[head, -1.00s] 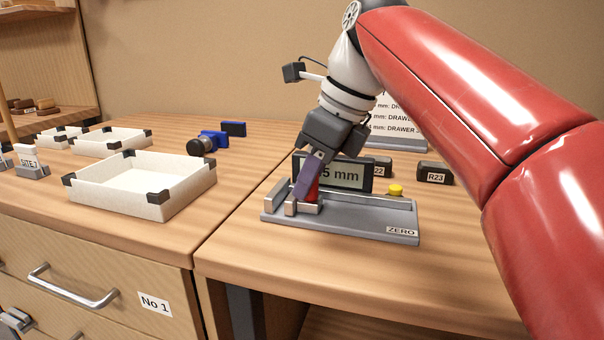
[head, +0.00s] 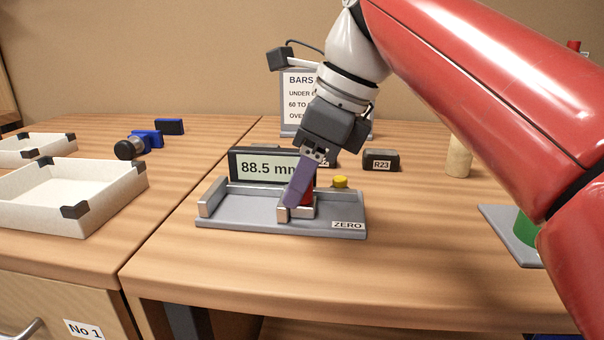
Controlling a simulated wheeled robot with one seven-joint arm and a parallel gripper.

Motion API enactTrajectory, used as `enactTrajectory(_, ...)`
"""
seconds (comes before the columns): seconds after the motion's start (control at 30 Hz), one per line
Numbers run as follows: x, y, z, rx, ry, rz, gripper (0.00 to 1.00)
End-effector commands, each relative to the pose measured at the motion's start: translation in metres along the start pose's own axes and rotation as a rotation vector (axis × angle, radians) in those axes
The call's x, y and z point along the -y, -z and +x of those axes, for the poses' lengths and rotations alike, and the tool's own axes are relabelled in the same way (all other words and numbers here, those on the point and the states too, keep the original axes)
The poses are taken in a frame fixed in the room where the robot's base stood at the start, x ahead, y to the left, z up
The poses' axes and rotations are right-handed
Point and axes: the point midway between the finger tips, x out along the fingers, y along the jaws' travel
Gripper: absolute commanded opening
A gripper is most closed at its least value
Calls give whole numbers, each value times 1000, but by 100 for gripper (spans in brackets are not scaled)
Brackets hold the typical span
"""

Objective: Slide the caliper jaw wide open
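The caliper is a grey base (head: 240,211) on the right-hand bench top, with a fixed jaw (head: 206,204) at its left end. Its display (head: 252,168) reads 88.5 mm, its right part covered by my gripper. The sliding jaw (head: 300,213), with a red handle (head: 308,196), stands right of the middle of the base, a wide gap from the fixed jaw. My gripper (head: 299,190) points down at the sliding jaw. One purple finger lies against the left of the red handle; the other finger is hidden, so its grip cannot be told.
Behind stand a dark block marked R23 (head: 381,160) and a sign (head: 299,90). White trays (head: 60,200) are left; a green object (head: 526,227) is right. Bench is clear in front.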

Motion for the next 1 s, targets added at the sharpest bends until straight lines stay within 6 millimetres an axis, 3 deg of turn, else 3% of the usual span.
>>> enactTrajectory(0.27,0,0,-4,0,-1,0,44)
enactTrajectory(0.57,1,-1,-55,0,2,2,44)
enactTrajectory(0.8,1,0,-75,0,0,1,44)
enactTrajectory(1.0,0,0,-78,0,0,0,44)
